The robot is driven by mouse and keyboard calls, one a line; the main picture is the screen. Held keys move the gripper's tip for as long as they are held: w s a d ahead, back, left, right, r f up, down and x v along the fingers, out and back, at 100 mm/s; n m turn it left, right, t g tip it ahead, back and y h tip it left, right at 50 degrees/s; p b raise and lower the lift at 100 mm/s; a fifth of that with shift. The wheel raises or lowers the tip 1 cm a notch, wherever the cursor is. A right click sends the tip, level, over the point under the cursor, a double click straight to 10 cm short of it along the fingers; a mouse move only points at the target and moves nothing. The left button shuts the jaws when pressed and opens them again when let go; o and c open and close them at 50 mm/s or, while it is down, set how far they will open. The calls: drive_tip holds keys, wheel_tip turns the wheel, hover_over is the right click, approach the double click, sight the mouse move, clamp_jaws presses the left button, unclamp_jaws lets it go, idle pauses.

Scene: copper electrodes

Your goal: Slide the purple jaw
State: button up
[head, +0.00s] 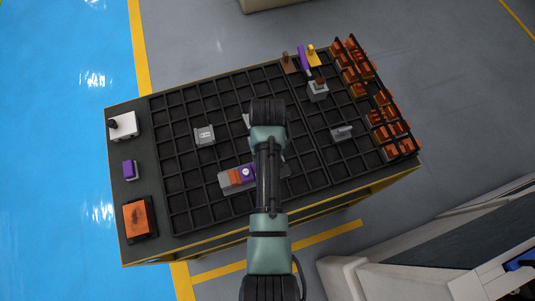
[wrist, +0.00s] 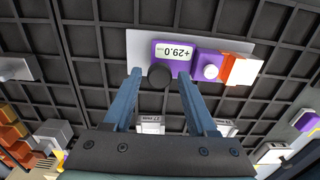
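A measuring device lies on the black grid table, with a purple body (wrist: 163,47) whose display reads +29.0, upside down in the wrist view. A purple block with a white round knob, seemingly the purple jaw (wrist: 208,64), sits beside it, against an orange block (wrist: 234,68) with a white end. All rest on a pale plate (wrist: 138,48). Contact cannot be told. My arm hides the gripper in the head view.
Copper-coloured pieces (head: 390,132) fill racks along the table's right side. A grey block (head: 204,135), another grey fixture (head: 342,132) and a block with a brown top (head: 318,90) stand on the grid. An orange-topped box (head: 137,218) sits at the left edge.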

clamp_jaws()
drive_tip(key=shift+w+d, duration=0.1)
idle(1.1)
